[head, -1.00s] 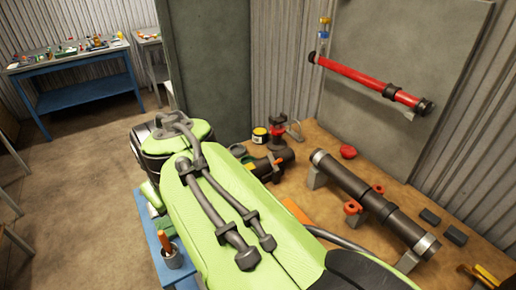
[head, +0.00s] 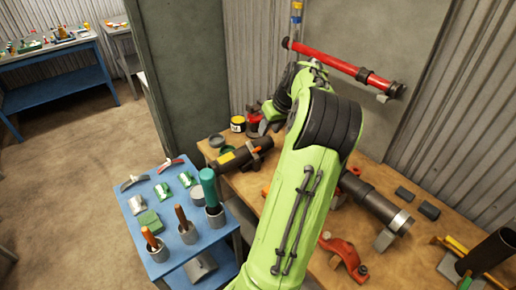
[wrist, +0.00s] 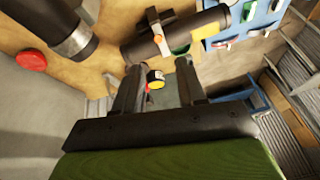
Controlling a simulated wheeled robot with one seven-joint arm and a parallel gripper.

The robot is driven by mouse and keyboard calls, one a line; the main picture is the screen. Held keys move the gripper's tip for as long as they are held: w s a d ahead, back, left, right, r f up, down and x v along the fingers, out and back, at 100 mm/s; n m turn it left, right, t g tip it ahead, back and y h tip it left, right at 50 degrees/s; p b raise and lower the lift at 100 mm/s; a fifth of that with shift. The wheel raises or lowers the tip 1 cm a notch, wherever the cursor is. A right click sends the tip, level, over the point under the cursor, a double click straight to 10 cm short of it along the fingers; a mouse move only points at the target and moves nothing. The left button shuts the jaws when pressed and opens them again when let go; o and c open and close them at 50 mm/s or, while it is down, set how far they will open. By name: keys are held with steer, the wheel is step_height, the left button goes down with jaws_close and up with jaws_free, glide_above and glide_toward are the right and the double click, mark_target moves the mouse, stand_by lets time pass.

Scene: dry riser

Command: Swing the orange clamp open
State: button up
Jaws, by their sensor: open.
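An orange-red clamp-like piece (head: 343,250) with dark bolts lies on the bench at lower right in the head view, right of my arm. A short dark pipe (head: 232,160) with a yellow label carries a brown clamp band. In the wrist view this pipe (wrist: 190,32) shows at the top, with an orange piece (wrist: 155,37) on its band. My gripper (wrist: 157,80) is open and empty, its two fingers apart and not touching the pipe. A yellow-and-black can (wrist: 156,79) shows beyond the gap. In the head view my arm hides part of the bench.
A blue cart (head: 160,255) with tools in cups stands left of the bench (head: 300,275). A long dark pipe (head: 375,200) lies partly behind my arm. A red pipe (head: 340,62) hangs on the back panel. A red disc (wrist: 31,60) shows at left in the wrist view.

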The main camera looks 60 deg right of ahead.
mark_target(259, 148)
steer(key=b+x, duration=0.1)
steer(key=x, duration=1.2)
steer(key=shift+s+d+f, duration=0.1)
steer(key=shift+s+f, duration=0.05)
steer(key=shift+s, duration=0.05)
jaws_close()
